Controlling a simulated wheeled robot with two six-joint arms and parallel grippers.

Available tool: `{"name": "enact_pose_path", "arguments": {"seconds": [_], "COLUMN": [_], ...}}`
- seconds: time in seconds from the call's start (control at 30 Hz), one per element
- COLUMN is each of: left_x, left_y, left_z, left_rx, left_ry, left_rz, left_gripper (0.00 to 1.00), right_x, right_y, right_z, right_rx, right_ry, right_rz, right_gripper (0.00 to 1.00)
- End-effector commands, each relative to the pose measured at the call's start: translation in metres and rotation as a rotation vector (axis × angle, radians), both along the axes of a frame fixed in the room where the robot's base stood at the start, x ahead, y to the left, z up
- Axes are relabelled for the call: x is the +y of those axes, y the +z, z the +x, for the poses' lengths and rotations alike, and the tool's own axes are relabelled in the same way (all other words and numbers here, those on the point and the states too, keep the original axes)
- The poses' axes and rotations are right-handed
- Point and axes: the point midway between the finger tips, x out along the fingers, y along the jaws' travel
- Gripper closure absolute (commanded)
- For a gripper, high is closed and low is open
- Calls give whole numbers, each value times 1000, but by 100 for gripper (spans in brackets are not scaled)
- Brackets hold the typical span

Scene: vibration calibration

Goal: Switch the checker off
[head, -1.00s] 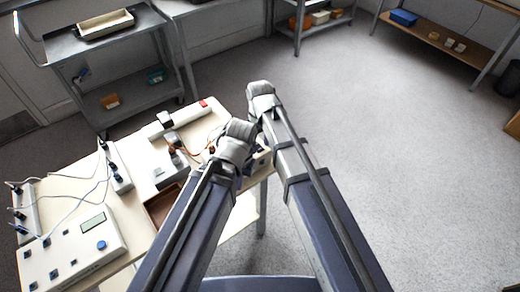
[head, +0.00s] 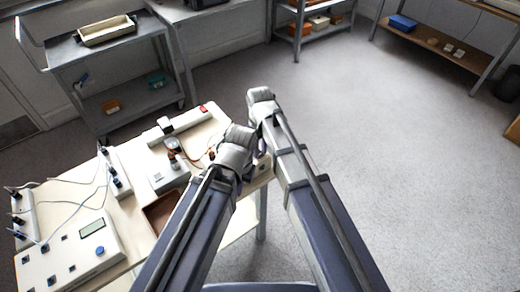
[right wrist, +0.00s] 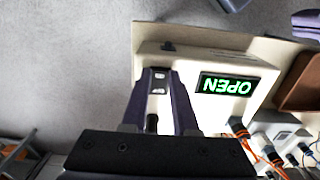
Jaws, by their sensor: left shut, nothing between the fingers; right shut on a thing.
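The checker (right wrist: 185,64), a pale box with a lit green OPEN display (right wrist: 227,86), shows upside down in the right wrist view. My right gripper (right wrist: 160,75) lies over the near part of the checker, left of the display. Its fingers are close together on a small pale piece between them, partly hidden by the fingers. In the head view my right gripper (head: 262,97) is the upper one, with its fingers hidden. My left gripper (head: 236,148) is shut and empty, just below it, over the table's right end. My arms hide most of the checker in the head view.
The table (head: 125,212) bears a white meter (head: 72,252), a brown tray (head: 158,215), power strips (head: 113,175), leads and a small grey unit (head: 168,172). A trolley (head: 110,60) stands behind.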

Motion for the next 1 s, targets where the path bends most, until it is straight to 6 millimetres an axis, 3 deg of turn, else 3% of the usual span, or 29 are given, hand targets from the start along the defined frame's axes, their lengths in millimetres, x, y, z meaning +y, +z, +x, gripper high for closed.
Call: {"name": "enact_pose_path", "arguments": {"seconds": [0.17, 0.5, 0.83, 0.87, 1.0], "left_x": [0, 0, 0, 0, 0], "left_y": [0, -5, -5, -5, -5], "left_z": [0, 0, 0, 0, 0], "left_rx": [0, 0, 0, 0, 0], "left_ry": [0, 0, 0, 0, 0], "left_rz": [0, 0, 0, 0, 0], "left_gripper": [100, 100, 100, 100, 100], "right_x": [1, 6, 5, 5, 5], "right_y": [0, 1, 2, 2, 2], "right_z": [2, 9, 6, 6, 6], "right_rx": [11, 196, 212, 212, 211], "right_ry": [1, 1, 0, 0, 0], "right_rz": [-7, -141, -153, -153, -152], "right_gripper": [100, 100, 100, 72, 56]}}
